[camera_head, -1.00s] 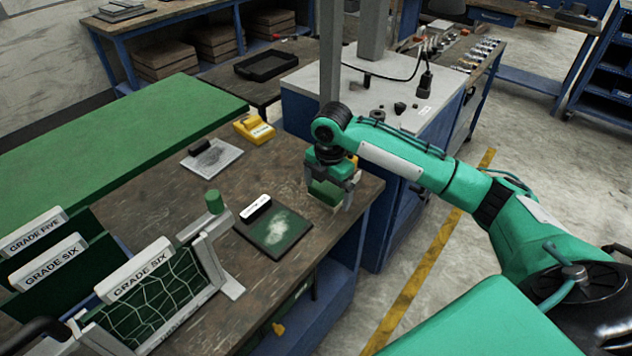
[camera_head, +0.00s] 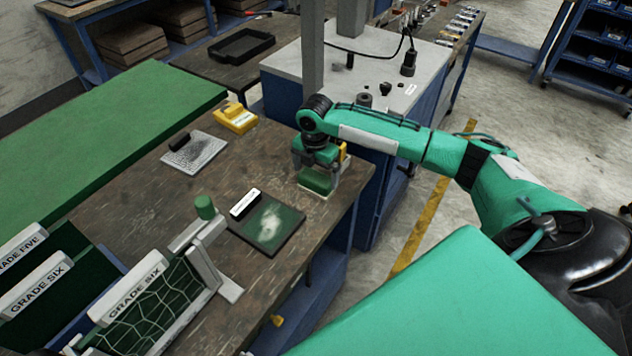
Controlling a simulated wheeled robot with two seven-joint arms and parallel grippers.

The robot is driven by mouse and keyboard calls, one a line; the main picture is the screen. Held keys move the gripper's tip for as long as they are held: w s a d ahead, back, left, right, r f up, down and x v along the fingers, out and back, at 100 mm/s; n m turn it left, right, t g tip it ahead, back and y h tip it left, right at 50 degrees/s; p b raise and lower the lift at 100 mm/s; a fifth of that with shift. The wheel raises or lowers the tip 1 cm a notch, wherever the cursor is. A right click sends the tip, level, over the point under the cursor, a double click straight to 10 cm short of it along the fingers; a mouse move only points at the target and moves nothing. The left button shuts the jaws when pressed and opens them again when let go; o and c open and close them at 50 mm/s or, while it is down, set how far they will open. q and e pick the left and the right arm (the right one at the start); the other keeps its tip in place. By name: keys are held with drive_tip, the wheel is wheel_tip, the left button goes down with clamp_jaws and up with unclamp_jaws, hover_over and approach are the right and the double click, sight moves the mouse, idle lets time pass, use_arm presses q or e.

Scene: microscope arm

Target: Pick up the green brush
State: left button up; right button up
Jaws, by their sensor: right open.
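The green brush (camera_head: 317,182), a green block with a pale lower edge, sits on the brown table near its right edge. My right gripper (camera_head: 318,184) points down over it and is open, with one finger on each side of the block. I cannot tell whether the fingers touch it, and the gripper body hides part of its top. My left gripper is not in view.
A dark green board (camera_head: 266,226) with a white smudge lies left of the gripper. A grey plate (camera_head: 197,152) and a yellow block (camera_head: 236,118) lie farther back. A rack of grade signs (camera_head: 130,292) stands at lower left. A grey-topped cabinet (camera_head: 330,85) stands behind the gripper.

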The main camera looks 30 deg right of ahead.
sight(316, 176)
wheel_tip(316, 176, down, 4)
drive_tip(key=shift+d+r+p, duration=0.1)
drive_tip(key=shift+p, duration=0.5)
drive_tip(key=shift+f, duration=0.25)
drive_tip(key=c, duration=0.7)
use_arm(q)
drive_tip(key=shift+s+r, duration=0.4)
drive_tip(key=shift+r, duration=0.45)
use_arm(e)
drive_tip(key=shift+c, duration=0.2)
drive_tip(key=shift+r, duration=0.1)
